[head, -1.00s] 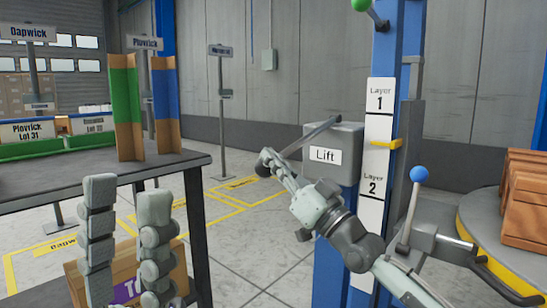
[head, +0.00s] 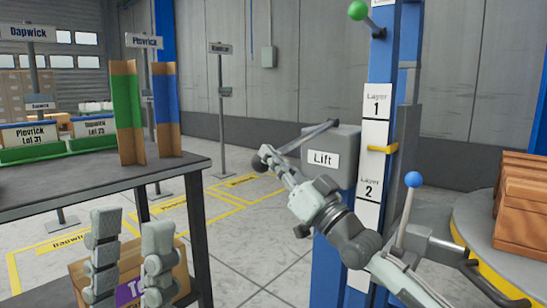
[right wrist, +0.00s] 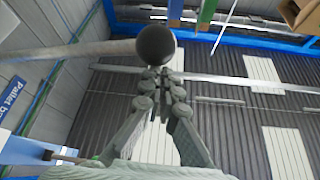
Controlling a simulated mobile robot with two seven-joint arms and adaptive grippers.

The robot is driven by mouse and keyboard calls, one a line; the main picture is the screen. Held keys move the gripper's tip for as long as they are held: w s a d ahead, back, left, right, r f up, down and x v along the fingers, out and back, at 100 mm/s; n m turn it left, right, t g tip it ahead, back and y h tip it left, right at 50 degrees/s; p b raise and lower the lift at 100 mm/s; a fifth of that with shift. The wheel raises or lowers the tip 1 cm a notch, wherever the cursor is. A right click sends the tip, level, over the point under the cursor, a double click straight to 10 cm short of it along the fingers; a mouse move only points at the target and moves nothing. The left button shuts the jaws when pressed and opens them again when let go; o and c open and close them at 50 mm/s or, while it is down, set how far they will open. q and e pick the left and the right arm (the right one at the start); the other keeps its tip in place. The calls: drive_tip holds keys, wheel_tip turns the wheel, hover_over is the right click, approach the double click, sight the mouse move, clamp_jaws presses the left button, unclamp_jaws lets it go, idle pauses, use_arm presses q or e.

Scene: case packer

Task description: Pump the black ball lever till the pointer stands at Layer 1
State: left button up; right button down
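The black ball (head: 260,163) sits at the end of a lever rod (head: 305,138) sloping down left from the grey Lift box (head: 342,150). My right gripper (head: 272,157) is at the ball end. In the right wrist view the ball (right wrist: 155,45) stands just beyond the tips of the right gripper (right wrist: 160,76); the fingers are close together, and contact is unclear. The yellow pointer (head: 381,149) stands between Layer 1 (head: 376,105) and Layer 2 (head: 369,188). My left gripper (head: 131,222) is open and empty at the lower left.
A blue ball lever (head: 413,180) stands right of the blue column, and a green ball (head: 358,10) is near its top. A dark table (head: 100,180) with corner boards is at left, a carton (head: 80,280) below it. Brown boxes (head: 524,200) sit on a round platform at right.

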drive_tip(key=w+d+r+v, duration=0.1)
drive_tip(key=v, duration=0.8)
drive_tip(key=shift+s+d+b, duration=0.2)
drive_tip(key=shift+d+b, duration=0.15)
drive_tip(key=shift+d, duration=0.15)
